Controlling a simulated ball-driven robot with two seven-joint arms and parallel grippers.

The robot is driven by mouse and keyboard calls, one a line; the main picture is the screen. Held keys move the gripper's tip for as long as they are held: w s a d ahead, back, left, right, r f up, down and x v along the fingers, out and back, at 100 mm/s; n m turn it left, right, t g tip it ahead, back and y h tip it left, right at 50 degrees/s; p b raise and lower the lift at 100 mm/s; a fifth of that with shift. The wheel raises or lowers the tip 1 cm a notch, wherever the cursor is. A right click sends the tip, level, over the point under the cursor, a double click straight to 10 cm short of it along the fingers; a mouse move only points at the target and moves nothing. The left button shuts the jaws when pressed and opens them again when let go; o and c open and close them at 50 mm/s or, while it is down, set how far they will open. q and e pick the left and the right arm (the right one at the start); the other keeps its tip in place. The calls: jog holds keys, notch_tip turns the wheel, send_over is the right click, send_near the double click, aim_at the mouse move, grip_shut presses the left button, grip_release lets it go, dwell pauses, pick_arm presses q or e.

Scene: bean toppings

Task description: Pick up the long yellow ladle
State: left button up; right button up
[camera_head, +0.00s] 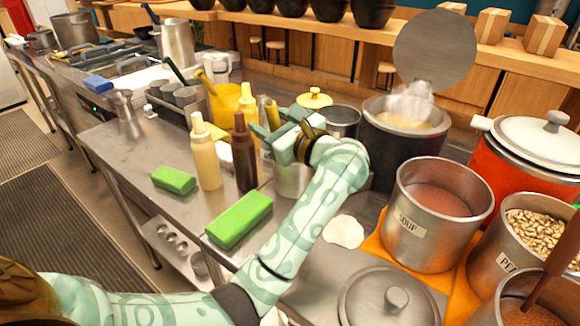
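A yellow handle (207,84), which looks like that of the long yellow ladle, leans up out of a yellow container (226,105) on the metal counter. Its lower end is hidden inside the container. My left gripper (267,124) is to the right of the container, above the counter and behind the brown sauce bottle. Its green fingers look spread apart, with nothing clearly held between them. It is apart from the yellow handle.
Green sponges (240,219) lie in front. A steaming pot (374,146), soup pot (425,240) and red cooker (505,170) crowd the right.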

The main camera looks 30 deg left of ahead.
pick_arm(q)
jog(key=c, duration=0.5)
jog(key=shift+a, duration=0.15)
grip_shut()
pick_arm(e)
jog(key=shift+s+d, duration=0.2)
jog(key=shift+d, duration=0.15)
